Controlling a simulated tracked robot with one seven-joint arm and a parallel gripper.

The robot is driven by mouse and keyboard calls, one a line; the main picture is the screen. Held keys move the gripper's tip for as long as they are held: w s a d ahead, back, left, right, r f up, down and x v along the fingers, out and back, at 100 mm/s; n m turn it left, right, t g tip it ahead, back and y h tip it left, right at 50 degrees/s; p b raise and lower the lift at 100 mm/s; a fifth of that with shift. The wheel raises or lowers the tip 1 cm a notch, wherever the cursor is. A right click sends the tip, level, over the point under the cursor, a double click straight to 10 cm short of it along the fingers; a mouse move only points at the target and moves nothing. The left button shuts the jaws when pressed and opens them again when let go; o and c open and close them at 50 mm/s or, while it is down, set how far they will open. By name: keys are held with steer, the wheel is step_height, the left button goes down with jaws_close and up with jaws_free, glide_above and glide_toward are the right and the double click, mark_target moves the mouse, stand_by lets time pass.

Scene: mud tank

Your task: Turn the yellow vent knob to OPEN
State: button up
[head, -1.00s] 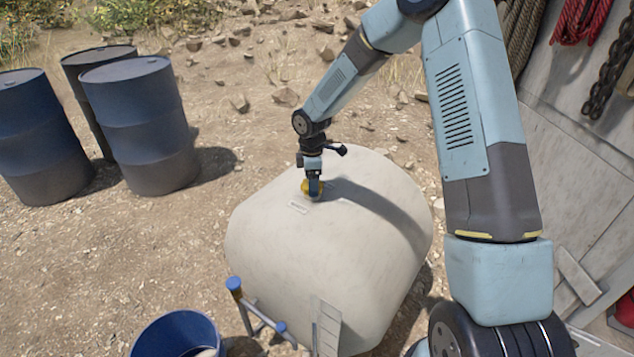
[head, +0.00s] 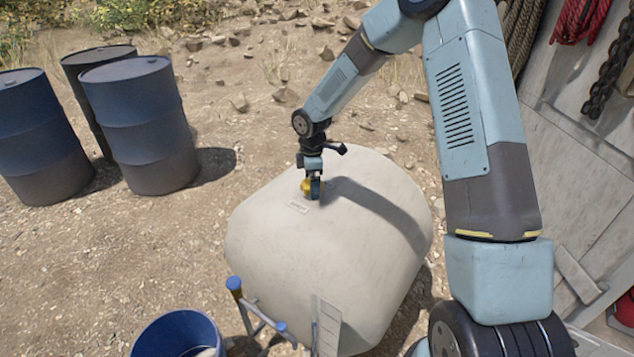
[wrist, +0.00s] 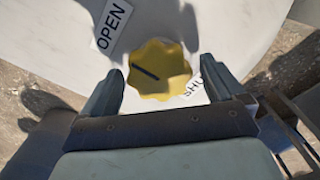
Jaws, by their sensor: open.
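The yellow vent knob (wrist: 163,68) is scalloped and sits on top of the pale tank (head: 270,250). A dark pointer line on its top slants toward the left, on the side of the OPEN label (wrist: 112,27). The label reading SHUT (wrist: 193,90) is partly hidden by the right finger. My gripper (wrist: 158,85) is open, with one finger on each side of the knob and small gaps visible. In the head view the knob (head: 306,186) shows just left of my gripper's fingers (head: 313,188).
Blue-black drums (head: 140,120) stand on dirt at the left. A blue bucket (head: 180,335) and a blue-capped ladder rail (head: 234,284) are at the tank's near side. A wall panel with ropes (head: 583,20) is at the right.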

steer(key=shift+r, duration=0.25)
step_height(320, 180, up, 13)
stand_by(0.5)
steer(key=shift+r, duration=0.1)
